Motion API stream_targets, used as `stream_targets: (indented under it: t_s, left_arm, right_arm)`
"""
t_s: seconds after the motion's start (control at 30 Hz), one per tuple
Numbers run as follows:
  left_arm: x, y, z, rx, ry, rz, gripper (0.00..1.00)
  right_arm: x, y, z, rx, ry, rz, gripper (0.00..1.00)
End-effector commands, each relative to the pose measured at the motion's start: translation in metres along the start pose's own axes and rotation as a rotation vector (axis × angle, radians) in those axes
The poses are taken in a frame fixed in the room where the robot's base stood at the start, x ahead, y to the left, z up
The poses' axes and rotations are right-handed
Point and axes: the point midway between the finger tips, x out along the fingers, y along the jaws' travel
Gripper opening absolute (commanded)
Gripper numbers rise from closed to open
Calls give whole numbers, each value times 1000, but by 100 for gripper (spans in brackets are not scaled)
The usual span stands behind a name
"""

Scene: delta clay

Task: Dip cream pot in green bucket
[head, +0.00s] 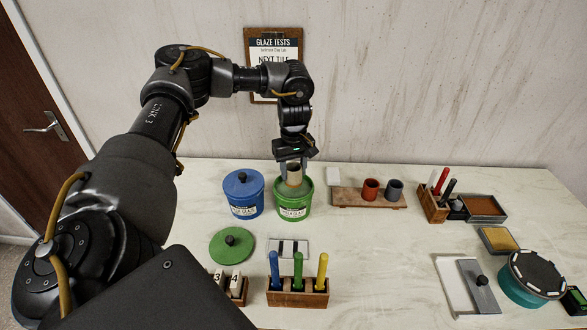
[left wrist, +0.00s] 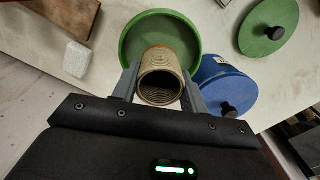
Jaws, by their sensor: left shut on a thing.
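The cream pot (head: 294,174) is held by my left gripper (head: 294,168), which is shut on it over the green bucket (head: 293,207). In the left wrist view the pot (left wrist: 160,75) sits between the two fingers, and its far end overlaps the inside of the green bucket (left wrist: 128,38). In the head view its lower part is hidden by the bucket's rim, or nearly so; I cannot tell how deep it reaches. The bucket is open, and its green lid (head: 232,246) lies on the table in front. My right gripper is not in view.
A blue lidded bucket (head: 243,196) stands just left of the green one. A wooden board (head: 350,198) with a red cup (head: 371,189) and a grey cup (head: 394,189) lies to the right. A rack (head: 298,291) with coloured-handled tools is at the front.

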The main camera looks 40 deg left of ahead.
Motion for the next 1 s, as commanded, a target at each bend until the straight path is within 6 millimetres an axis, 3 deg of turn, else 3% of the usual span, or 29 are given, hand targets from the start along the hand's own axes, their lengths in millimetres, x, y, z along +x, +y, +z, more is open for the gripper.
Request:
stream_targets:
  t_s: [0.5,1.0]
  left_arm:
    - [46,0,0,0,0,0,15]
    - [49,0,0,0,0,0,15]
  right_arm:
    - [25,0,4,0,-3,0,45]
    - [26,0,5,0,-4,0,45]
